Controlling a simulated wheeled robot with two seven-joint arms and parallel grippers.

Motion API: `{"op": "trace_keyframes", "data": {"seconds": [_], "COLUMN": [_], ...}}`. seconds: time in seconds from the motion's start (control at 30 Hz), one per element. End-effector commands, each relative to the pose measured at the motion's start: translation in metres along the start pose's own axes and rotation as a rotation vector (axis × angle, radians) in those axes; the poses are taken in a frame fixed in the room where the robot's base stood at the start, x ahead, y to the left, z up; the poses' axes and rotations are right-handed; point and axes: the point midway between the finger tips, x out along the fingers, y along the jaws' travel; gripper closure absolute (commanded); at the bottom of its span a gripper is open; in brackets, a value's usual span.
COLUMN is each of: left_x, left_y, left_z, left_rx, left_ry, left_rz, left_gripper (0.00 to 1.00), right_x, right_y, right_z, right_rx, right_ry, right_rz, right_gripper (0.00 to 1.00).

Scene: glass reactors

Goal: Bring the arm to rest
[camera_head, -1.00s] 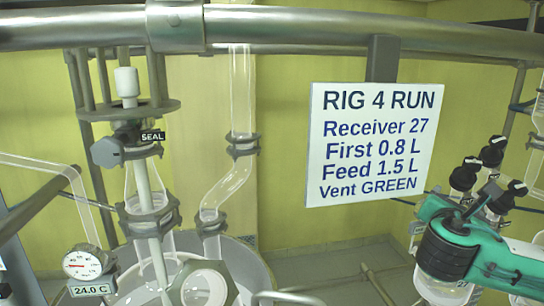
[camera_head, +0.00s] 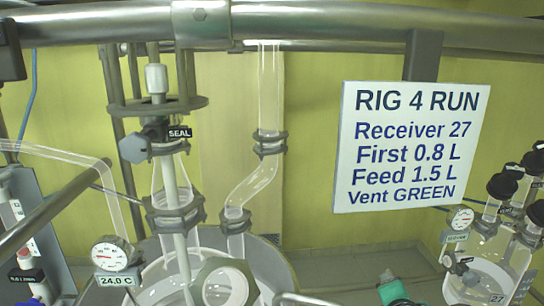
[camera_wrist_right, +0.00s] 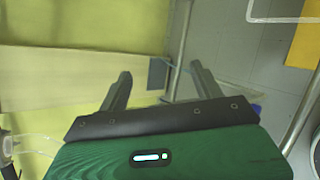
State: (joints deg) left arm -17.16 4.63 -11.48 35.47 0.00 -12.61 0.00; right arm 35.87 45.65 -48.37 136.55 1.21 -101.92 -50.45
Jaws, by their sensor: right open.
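My right gripper (camera_wrist_right: 161,70) shows in the right wrist view with its two dark fingers spread apart and nothing between them. Beyond the fingers are a yellow-green wall and a grey floor. In the head view, only a small green and dark part of my right arm shows at the bottom edge, right of the middle. It is below the sign and left of the receiver flask (camera_head: 478,277), apart from it in the picture. My left gripper is not in view.
The white RIG 4 RUN sign (camera_head: 407,147) hangs from a steel rail (camera_head: 345,35). A glass reactor with a SEAL fitting (camera_head: 178,133) and a dial gauge (camera_head: 111,253) reading 24.0 C stand at left. Several dark-capped glass necks rise at right.

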Motion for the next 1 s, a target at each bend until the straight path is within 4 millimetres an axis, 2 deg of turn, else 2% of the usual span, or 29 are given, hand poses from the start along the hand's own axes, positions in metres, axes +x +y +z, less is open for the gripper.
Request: {"op": "trace_keyframes", "data": {"seconds": [0.03,0.2,0.5,0.73,1.0], "left_x": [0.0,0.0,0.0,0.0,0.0], "left_y": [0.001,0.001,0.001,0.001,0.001], "left_z": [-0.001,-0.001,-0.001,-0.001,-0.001], "left_rx": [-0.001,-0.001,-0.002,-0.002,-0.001], "left_ry": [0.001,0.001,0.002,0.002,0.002], "left_rz": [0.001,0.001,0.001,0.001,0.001], "left_gripper": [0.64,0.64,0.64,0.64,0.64], "right_x": [-0.001,-0.007,-0.024,-0.04,-0.065], "right_y": [-0.012,-0.045,-0.112,-0.172,-0.246], "right_z": [-0.015,-0.053,-0.099,-0.119,-0.126], "right_rx": [0.055,0.268,0.675,0.999,1.341], "right_ry": [0.041,0.146,0.24,0.217,0.084], "right_rz": [-0.024,-0.107,-0.312,-0.499,-0.704], "right_gripper": [0.33,0.33,0.33,0.33,0.33]}}
